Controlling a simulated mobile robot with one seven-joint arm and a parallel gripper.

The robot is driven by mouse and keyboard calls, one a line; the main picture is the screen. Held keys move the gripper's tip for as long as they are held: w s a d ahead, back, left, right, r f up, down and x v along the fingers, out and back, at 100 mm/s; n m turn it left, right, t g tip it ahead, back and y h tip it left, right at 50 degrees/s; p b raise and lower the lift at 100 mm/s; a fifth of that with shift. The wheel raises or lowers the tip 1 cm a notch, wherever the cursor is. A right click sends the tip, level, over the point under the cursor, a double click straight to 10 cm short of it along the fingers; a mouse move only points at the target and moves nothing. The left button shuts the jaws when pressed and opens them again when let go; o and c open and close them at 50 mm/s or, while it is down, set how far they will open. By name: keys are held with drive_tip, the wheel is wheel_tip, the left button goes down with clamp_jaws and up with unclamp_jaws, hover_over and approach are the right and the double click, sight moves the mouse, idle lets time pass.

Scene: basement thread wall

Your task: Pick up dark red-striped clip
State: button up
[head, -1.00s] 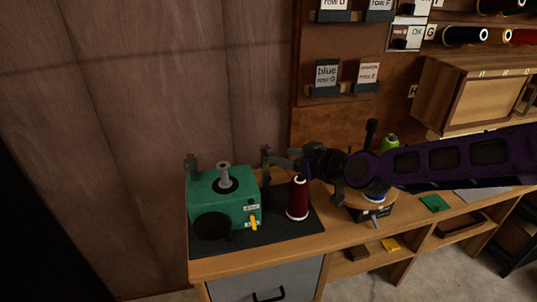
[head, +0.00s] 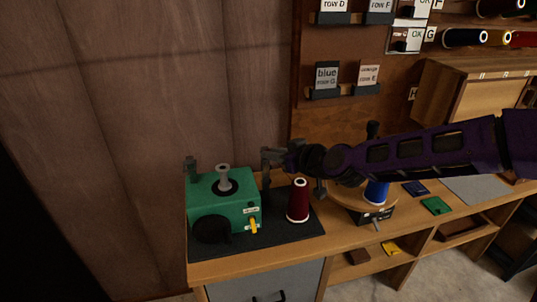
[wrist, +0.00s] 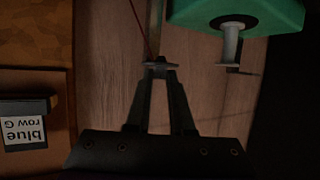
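My gripper (head: 273,156) is at the top of a thin grey post behind the dark mat, right of the green machine. In the wrist view, my gripper's two fingers (wrist: 160,72) run close together to a small grey piece (wrist: 160,65) at their tips. This piece may be the clip, but no red stripe is readable on it. A grey post (wrist: 155,25) and a thin reddish line (wrist: 141,30) run up from there. Whether the fingers grip the piece or only stand around it cannot be seen. A dark red thread cone (head: 299,201) stands on the mat.
The green machine (head: 222,195) with a grey spindle stands left on the mat (head: 285,236). A blue spool (head: 377,191) stands on a round wooden disc (head: 346,196) to the right. A wood-panelled wall is close behind. A label board with a "blue row G" card (head: 327,75) is above right.

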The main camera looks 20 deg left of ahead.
clamp_jaws()
drive_tip(key=shift+r, duration=0.1)
